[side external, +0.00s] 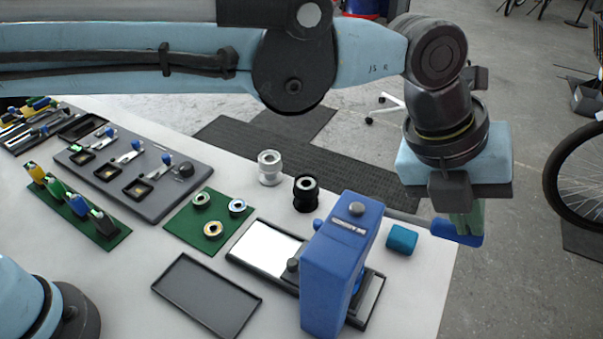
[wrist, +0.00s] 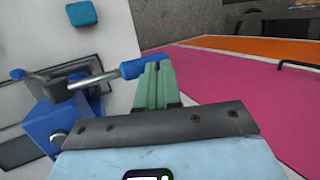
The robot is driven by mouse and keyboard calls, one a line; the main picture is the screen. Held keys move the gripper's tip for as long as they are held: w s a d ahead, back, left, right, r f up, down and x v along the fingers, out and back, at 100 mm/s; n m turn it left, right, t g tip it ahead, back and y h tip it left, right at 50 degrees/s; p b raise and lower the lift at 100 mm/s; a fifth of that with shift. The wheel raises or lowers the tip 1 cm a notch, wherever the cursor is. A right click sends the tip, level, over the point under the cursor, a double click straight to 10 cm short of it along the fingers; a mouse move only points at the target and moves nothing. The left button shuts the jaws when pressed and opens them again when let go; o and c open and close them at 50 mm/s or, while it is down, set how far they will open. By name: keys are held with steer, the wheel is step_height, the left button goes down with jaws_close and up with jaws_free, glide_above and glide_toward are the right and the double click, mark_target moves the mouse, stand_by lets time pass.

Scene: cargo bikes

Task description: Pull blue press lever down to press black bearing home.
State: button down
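The blue press (side external: 343,262) stands upright at the table's front right. Its metal lever arm (wrist: 95,80) runs sideways to a blue handle (wrist: 145,66), roughly level; the handle also shows in the side view (side external: 470,239). My gripper (side external: 465,230) points down at the handle. Its green fingers (wrist: 156,68) are close together, with their tips over the handle's outer part. They overlap it in both views; I cannot tell whether they touch it. A black ring-shaped piece (side external: 306,194) stands behind the press. The inside of the press is mostly hidden, and I cannot make out a bearing there.
A teal block (side external: 402,239) lies right of the press. A silver cylinder (side external: 269,167) stands behind. A green mat (side external: 180,225) with three rings and an empty dark tray (side external: 207,296) lie left. The handle overhangs the table's right edge.

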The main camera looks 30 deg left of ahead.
mark_target(470, 242)
steer(key=shift+s+x, duration=0.2)
steer(key=shift+x, duration=0.7)
steer(key=shift+s+x, duration=0.15)
steer(key=shift+x, duration=0.7)
steer(key=shift+s+f, duration=0.1)
steer(key=shift+f, duration=0.25)
stand_by(0.5)
steer(key=shift+s, duration=0.1)
step_height(470, 242, up, 14)
steer(key=s+d, duration=0.1)
steer(key=s, duration=0.1)
steer(key=shift+s+r, duration=0.2)
steer(key=shift+r, duration=0.05)
steer(key=shift+w, duration=0.1)
stand_by(0.4)
